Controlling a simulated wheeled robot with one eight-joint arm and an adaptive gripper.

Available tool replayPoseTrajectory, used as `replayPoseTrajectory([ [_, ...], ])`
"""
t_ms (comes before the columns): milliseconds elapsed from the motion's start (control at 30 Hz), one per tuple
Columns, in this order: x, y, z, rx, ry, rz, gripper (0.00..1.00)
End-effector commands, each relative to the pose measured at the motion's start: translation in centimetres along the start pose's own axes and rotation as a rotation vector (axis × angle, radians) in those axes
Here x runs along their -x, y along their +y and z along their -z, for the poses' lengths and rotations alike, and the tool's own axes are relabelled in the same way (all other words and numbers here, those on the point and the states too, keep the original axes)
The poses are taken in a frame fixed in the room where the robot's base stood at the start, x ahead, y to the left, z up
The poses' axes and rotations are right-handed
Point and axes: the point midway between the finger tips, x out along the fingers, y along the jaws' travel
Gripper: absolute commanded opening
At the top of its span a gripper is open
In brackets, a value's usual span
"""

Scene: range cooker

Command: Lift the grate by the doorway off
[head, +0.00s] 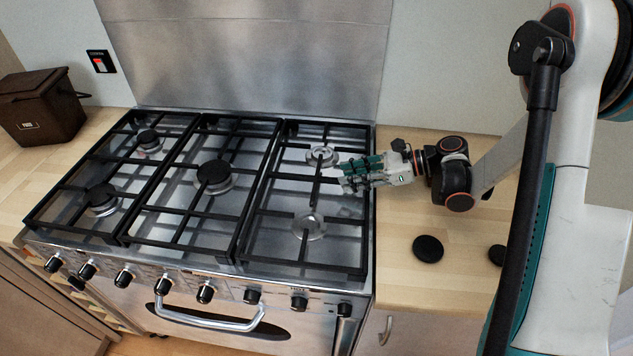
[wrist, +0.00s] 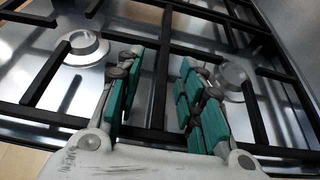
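Three black grates lie side by side on the steel cooker. The right-hand grate (head: 300,266) lies flat over two bare burners without caps. No doorway shows, so I cannot tell from the pictures which grate is nearest one. My gripper (head: 347,173) reaches in from the right, low over the middle of the right-hand grate. In the wrist view my gripper (wrist: 155,68) is open, with its green-padded fingers on either side of a black grate bar (wrist: 160,85). Gaps show between the pads and the bar. How deep the fingertips reach is unclear.
The middle grate (head: 190,217) and left grate (head: 75,190) sit over capped burners. A black burner cap (head: 428,248) and another (head: 496,255) lie on the right wooden counter. A dark brown bin (head: 40,105) stands at the left. A steel backsplash (head: 250,60) rises behind.

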Motion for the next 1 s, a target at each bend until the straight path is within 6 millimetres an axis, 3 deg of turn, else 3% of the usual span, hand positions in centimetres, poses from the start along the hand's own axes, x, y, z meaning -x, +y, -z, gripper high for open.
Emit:
replayPoseTrajectory([
  [267,-1.6,-0.1,0.1,0.001,0.0,0.0,0.35],
  [600,-5.9,-0.5,0.2,0.001,0.001,-0.001,0.35],
  [833,-6.0,-0.6,0.1,0.001,0.001,0.001,0.35],
  [1000,-6.0,-0.6,0.1,0.001,0.001,0.001,0.0],
])
